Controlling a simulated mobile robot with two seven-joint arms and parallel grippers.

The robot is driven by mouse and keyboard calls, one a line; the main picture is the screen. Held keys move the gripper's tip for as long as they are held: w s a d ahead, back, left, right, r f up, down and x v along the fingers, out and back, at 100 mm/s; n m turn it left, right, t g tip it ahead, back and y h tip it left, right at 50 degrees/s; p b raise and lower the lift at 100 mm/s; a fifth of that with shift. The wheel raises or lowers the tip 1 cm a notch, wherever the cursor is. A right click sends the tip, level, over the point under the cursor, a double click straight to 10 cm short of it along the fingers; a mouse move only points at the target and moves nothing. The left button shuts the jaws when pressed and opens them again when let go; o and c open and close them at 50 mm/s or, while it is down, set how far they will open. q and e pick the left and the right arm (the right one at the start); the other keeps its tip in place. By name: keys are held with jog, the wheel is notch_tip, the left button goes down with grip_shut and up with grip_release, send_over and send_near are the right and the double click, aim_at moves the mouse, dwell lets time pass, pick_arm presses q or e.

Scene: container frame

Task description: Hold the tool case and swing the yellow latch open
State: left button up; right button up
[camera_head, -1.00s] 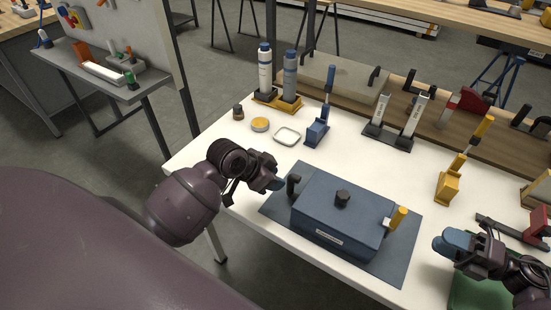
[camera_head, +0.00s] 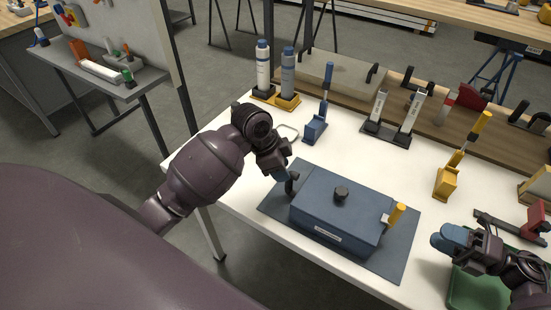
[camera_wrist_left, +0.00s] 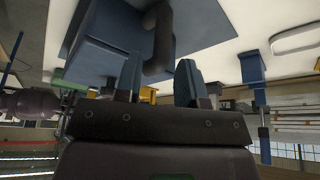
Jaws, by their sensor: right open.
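The blue tool case (camera_head: 330,220) sits on a dark mat (camera_head: 408,240) with a black knob on its lid. The yellow latch (camera_head: 397,214) stands upright at its right end. A black handle (camera_head: 291,183) is at its left end. My left gripper (camera_head: 279,172) is just above and beside this handle. In the left wrist view its blue fingertips (camera_wrist_left: 160,80) are apart, with the handle (camera_wrist_left: 160,40) showing between them; I cannot tell whether they touch it. My right gripper (camera_head: 451,241) is open and empty, to the right of the case and apart from the latch.
A blue tool holder (camera_head: 315,130), a yellow tool holder (camera_head: 447,182) and a black stand with two upright pieces (camera_head: 385,132) stand behind the case. A green item (camera_head: 475,290) lies under my right gripper. The white table (camera_head: 240,195) is clear left of the mat.

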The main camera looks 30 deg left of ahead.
aim_at(289, 188)
pick_arm(q)
jog(key=shift+x, duration=3.15)
